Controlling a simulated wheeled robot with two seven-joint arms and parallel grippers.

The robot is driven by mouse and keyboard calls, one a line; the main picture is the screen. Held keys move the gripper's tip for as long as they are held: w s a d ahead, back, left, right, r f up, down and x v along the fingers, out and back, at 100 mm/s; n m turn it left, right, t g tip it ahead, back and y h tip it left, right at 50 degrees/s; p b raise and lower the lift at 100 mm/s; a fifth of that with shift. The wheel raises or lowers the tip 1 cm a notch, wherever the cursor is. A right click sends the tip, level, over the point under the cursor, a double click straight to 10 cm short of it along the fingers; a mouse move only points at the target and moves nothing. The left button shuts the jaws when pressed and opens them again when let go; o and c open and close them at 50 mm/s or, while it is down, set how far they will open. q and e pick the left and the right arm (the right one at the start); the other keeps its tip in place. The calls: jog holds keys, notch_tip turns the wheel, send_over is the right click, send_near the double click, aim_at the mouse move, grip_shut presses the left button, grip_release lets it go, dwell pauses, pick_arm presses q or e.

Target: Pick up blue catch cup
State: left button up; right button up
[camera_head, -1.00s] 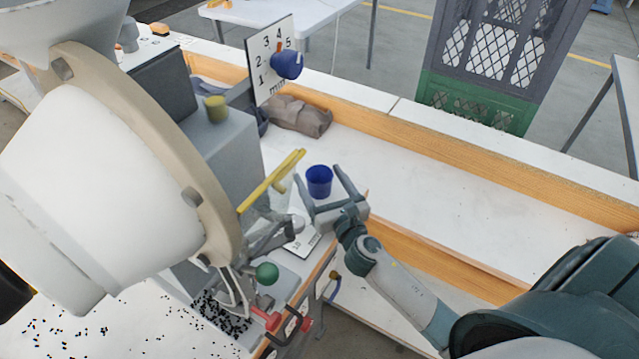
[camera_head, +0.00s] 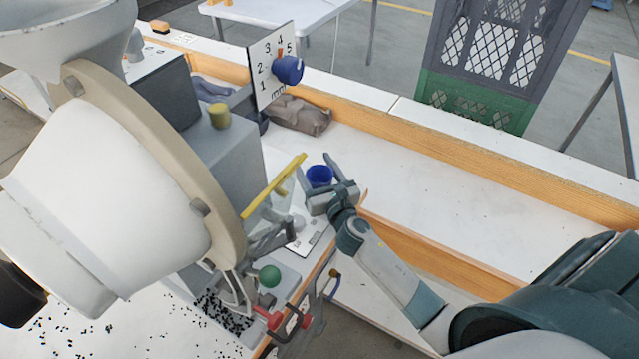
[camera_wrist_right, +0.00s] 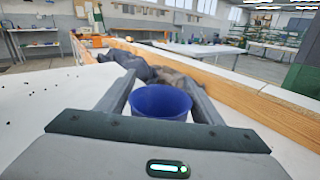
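The blue catch cup (camera_head: 319,175) stands upright on the white surface beside the press. It also shows in the right wrist view (camera_wrist_right: 161,103), with its open mouth facing up. My right gripper (camera_head: 339,170) is around the cup, with one finger on each side. In the right wrist view the fingers (camera_wrist_right: 160,95) are apart, and small gaps seem to show between them and the cup. The cup's lower part is hidden by the gripper body. My left gripper is not visible in either view.
The press with its yellow bar (camera_head: 273,186) is just left of the cup. A numbered dial board (camera_head: 271,65) with a blue knob stands behind. A wooden rail (camera_head: 450,145) runs along the back right. White surface right of the cup is clear.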

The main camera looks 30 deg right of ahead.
jog(key=c, duration=0.6)
jog(key=shift+o, duration=0.2)
jog(key=shift+r, duration=0.75)
jog(key=r, duration=0.3)
jog(key=shift+s+d, duration=0.15)
jog(key=shift+d, duration=0.05)
jog(key=s+d+r+b, duration=0.1)
jog(key=s+d+r, duration=0.4)
jog(key=d, duration=0.4)
jog(key=shift+s+d+r+b, duration=0.3)
jog(key=shift+s+r, duration=0.05)
jog(key=shift+r, duration=0.45)
jog(key=s+a+f+y+b, duration=0.1)
jog(key=s+a, duration=0.6)
jog(key=a, duration=0.3)
jog(key=s+a+f+n+b, duration=0.1)
jog(key=s+a, duration=0.6)
jog(key=a, duration=0.4)
jog(key=shift+y, duration=0.4)
